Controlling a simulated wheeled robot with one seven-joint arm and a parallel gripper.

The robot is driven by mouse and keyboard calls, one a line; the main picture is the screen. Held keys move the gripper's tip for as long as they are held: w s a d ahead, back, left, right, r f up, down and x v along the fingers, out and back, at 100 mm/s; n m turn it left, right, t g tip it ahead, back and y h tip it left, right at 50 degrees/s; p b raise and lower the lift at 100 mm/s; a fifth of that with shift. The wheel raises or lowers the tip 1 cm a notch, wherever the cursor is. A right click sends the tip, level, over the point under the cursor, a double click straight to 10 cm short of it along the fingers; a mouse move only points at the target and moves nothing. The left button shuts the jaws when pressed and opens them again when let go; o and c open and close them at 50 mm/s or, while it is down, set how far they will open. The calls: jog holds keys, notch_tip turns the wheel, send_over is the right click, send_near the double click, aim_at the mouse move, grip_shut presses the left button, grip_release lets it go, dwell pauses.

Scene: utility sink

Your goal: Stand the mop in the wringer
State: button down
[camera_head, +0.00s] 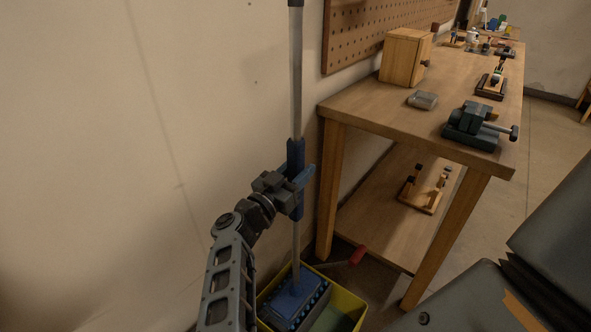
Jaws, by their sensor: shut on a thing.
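The mop (296,80) stands nearly upright, a grey pole with a blue sleeve partway down. My gripper (294,187) is shut on the mop at the blue sleeve, reaching it from the lower left. The pole runs down to a blue piece at the dark blue wringer (291,312). The wringer sits in a yellow bucket (351,296) at the bottom of the picture. A lever with a red handle (357,255) sticks out to the right. I cannot tell how deep the mop's lower end sits in the wringer.
A wooden workbench (370,103) with a lower shelf stands close on the right. A green vise (470,126), a wooden box (402,56) and several tools are on it. A plain wall is close on the left. Open floor (555,130) lies beyond the bench.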

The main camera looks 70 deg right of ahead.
notch_tip(320, 180, down, 10)
jog(key=b, duration=0.7)
jog(key=shift+f, duration=0.2)
jog(key=c, duration=0.6)
grip_release()
jog(key=v, duration=0.7)
jog(key=shift+a+b, duration=0.3)
jog(key=shift+a, duration=0.1)
